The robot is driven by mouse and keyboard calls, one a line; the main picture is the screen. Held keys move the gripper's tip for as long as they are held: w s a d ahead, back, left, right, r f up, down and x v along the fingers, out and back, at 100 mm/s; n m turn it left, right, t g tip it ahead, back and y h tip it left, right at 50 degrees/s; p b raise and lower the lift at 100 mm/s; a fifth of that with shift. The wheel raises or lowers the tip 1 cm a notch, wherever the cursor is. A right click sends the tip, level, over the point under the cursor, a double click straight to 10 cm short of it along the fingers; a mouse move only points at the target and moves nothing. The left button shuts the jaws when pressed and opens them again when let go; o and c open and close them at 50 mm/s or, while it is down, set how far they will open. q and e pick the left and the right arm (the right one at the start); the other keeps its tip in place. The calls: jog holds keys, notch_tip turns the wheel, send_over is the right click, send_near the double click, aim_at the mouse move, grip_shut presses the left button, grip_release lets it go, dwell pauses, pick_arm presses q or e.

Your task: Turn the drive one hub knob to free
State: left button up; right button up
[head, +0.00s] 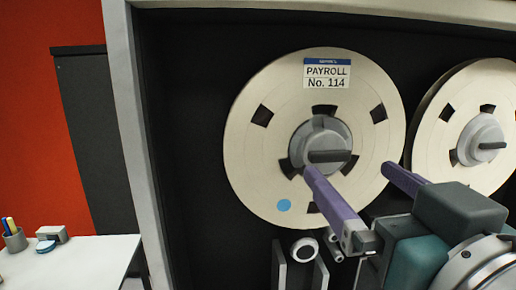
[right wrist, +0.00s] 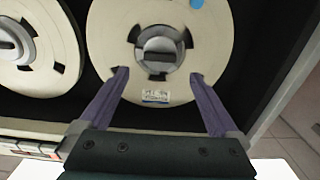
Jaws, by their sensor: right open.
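The nearer tape reel (head: 260,165), labelled PAYROLL No. 114, has a grey hub with a dark bar knob (head: 328,156). The bar lies about horizontal. The hub knob also shows in the right wrist view (right wrist: 160,45), where the label is at the bottom. No drive number is readable. My right gripper (head: 350,170) is open and empty, its two purple fingers pointing at this reel. In the right wrist view the fingertips (right wrist: 158,75) are spread wide, either side of the hub's label side, and appear apart from the knob. My left gripper is not in view.
A second reel (head: 435,150) with its own hub knob (head: 490,146) stands close on the right. A pale cabinet frame (head: 135,120) edges the drive bay. A white desk (head: 70,262) with a pen cup (head: 15,240) is at the lower left. Rollers (head: 304,249) sit below the reel.

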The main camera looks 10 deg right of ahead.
aim_at(332, 155)
jog(key=w+p, duration=0.1)
jog(key=w, duration=0.5)
jog(key=shift+w+p, duration=0.2)
jog(key=shift+p, duration=0.15)
jog(key=shift+a, duration=0.1)
jog(key=c, duration=1.3)
